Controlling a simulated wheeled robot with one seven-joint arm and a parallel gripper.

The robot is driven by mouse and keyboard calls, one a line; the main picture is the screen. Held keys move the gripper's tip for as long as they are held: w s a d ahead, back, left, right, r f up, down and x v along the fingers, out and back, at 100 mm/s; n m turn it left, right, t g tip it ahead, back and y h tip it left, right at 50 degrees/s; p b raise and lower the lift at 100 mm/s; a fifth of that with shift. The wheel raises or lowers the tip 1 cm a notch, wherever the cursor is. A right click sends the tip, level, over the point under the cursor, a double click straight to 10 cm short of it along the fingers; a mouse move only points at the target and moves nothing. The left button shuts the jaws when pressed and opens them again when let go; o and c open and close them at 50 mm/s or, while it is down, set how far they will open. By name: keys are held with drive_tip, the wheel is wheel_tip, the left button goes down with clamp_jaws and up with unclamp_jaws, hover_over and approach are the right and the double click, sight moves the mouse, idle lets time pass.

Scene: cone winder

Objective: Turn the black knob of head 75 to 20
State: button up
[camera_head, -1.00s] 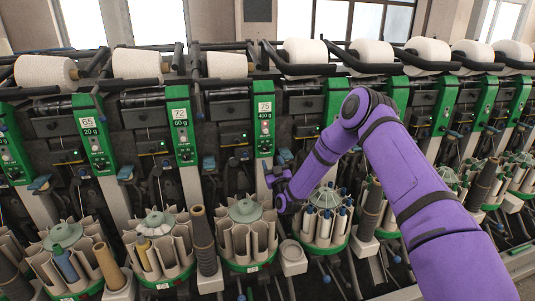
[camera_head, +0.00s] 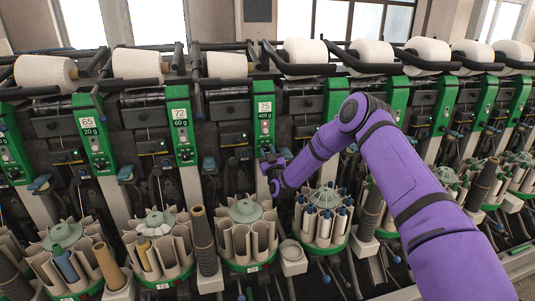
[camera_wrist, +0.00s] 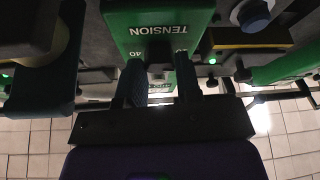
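Head 75 is a green panel (camera_head: 264,118) with a white label reading 75 and 400 g in the head view. In the wrist view its green face (camera_wrist: 158,18) shows TENSION upside down, with scale figures partly covered by my fingers. The black knob (camera_wrist: 160,48) is a dark shape beside the fingertips, in line with the gap between them. My gripper (camera_wrist: 160,78) is open, one finger to each side of that gap. I cannot tell whether either finger touches the knob. In the head view my gripper (camera_head: 268,158) is at the panel's lower end and hides the knob.
Neighbouring green heads 72 (camera_head: 181,130) and 65 (camera_head: 94,135) stand to the left. White yarn packages (camera_head: 227,65) line the top. In the wrist view a blue knob (camera_wrist: 254,14) is close at the upper right.

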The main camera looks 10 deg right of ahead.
drive_tip(key=shift+c, duration=0.4)
drive_tip(key=shift+m+h, duration=0.4)
drive_tip(key=shift+m, duration=0.1)
drive_tip(key=m+h, duration=0.1)
drive_tip(key=m, duration=0.2)
drive_tip(key=m+h, duration=0.2)
drive_tip(key=m, duration=0.1)
drive_tip(key=shift+a+m+h, duration=0.2)
drive_tip(key=shift+m+h, duration=0.1)
drive_tip(key=shift+m+g+h, duration=0.35)
drive_tip(key=shift+m+h, duration=0.35)
drive_tip(key=shift+m, duration=0.95)
drive_tip(key=shift+m+g+h, duration=0.35)
drive_tip(key=shift+m+h, duration=0.35)
drive_tip(key=shift+m, duration=0.95)
drive_tip(key=shift+a, duration=0.1)
drive_tip(key=o, duration=0.9)
